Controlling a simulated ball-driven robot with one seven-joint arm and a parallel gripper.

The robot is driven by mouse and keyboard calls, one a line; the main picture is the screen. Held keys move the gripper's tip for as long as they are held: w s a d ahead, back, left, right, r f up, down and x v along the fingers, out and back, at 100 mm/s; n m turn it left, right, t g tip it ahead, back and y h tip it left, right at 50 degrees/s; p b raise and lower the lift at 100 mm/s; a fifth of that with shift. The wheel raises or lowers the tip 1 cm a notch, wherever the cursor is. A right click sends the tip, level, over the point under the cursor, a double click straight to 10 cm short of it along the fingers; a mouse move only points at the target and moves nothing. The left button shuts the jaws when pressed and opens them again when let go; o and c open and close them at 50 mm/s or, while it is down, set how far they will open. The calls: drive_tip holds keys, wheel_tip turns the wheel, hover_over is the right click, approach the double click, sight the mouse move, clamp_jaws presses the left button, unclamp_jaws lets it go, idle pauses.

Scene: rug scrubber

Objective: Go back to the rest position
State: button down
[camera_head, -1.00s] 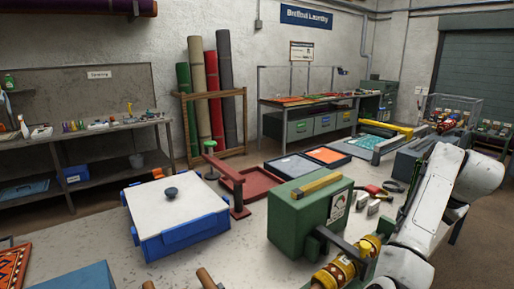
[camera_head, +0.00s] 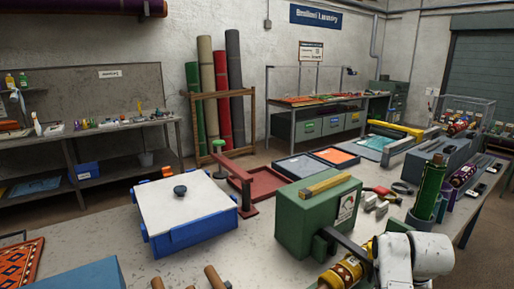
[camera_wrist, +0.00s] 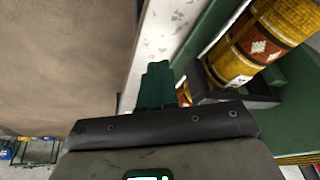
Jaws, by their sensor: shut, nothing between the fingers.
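My gripper (camera_wrist: 155,85) shows in the wrist view as two dark green fingers, shut together with nothing between them. It is beside a yellow patterned roller (camera_wrist: 255,45) and its dark bracket, apart from the roller as far as I can tell. In the head view my white arm (camera_head: 415,258) is low at the bottom right, right of the same yellow roller (camera_head: 345,272). The fingers cannot be made out in the head view.
A green machine box (camera_head: 300,225) stands beside the roller on the pale table (camera_head: 100,235). A blue box with a white lid (camera_head: 185,205) stands left. A green cylinder (camera_head: 428,190) stands upright at the right. Bare floor (camera_wrist: 60,60) fills the wrist view's left.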

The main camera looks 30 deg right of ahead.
drive_tip(key=s+a+f+n+y, duration=0.1)
drive_tip(key=s+a+f+n, duration=0.2)
drive_tip(key=a, duration=0.6)
drive_tip(key=s+a+f+n+g+y, duration=0.1)
drive_tip(key=s+a+f+n, duration=0.3)
drive_tip(key=s+a, duration=0.4)
drive_tip(key=s+a+f+n+g+y, duration=0.1)
drive_tip(key=s+a+f+n, duration=0.2)
drive_tip(key=a, duration=0.7)
wheel_tip(320, 180, down, 2)
drive_tip(key=s, duration=0.2)
drive_tip(key=shift+s+n, duration=0.3)
drive_tip(key=shift+d+f, duration=0.1)
